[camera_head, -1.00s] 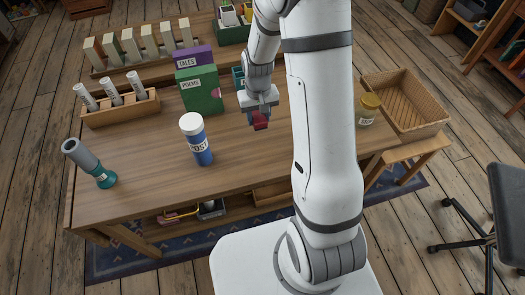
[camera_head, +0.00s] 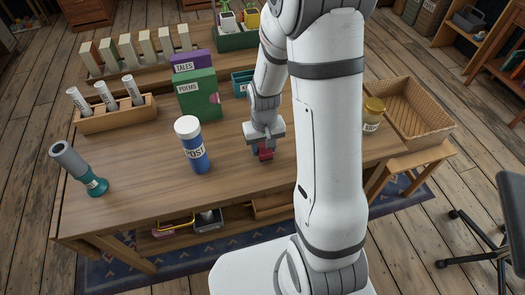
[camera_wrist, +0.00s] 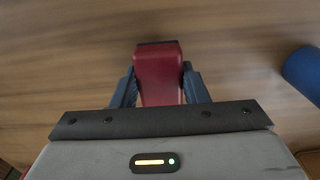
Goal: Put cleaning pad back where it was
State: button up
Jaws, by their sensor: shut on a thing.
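My gripper (camera_head: 264,153) is in the middle of the head view, low over the wooden desk. Its two dark blue fingers are shut on a small dark red block with a dark end, which I take to be the cleaning pad (camera_head: 265,154). In the wrist view the pad (camera_wrist: 158,75) sits upright in the picture between the fingers (camera_wrist: 158,88), over bare wood. I cannot tell whether the pad touches the desk top.
A blue POST tube (camera_head: 194,150) stands left of my gripper. Green POEMS box (camera_head: 198,95), teal container (camera_head: 242,83) and tube rack (camera_head: 116,115) stand behind. A jar (camera_head: 372,115) and a wicker tray (camera_head: 412,112) are at right.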

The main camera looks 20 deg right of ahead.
aim_at(264, 147)
jog(key=shift+f, duration=1)
jog(key=o, duration=0.9)
jog(key=shift+o, duration=0.2)
notch_tip(264, 147, up, 11)
jog(key=shift+r+p, duration=0.1)
jog(key=shift+p, duration=0.8)
jog(key=s+r+t, duration=0.2)
jog(key=s+r, duration=1)
jog(key=s, duration=0.1)
jog(key=shift+s+a+r, duration=0.2)
jog(key=shift+a+r, duration=0.05)
jog(key=shift+r, duration=0.05)
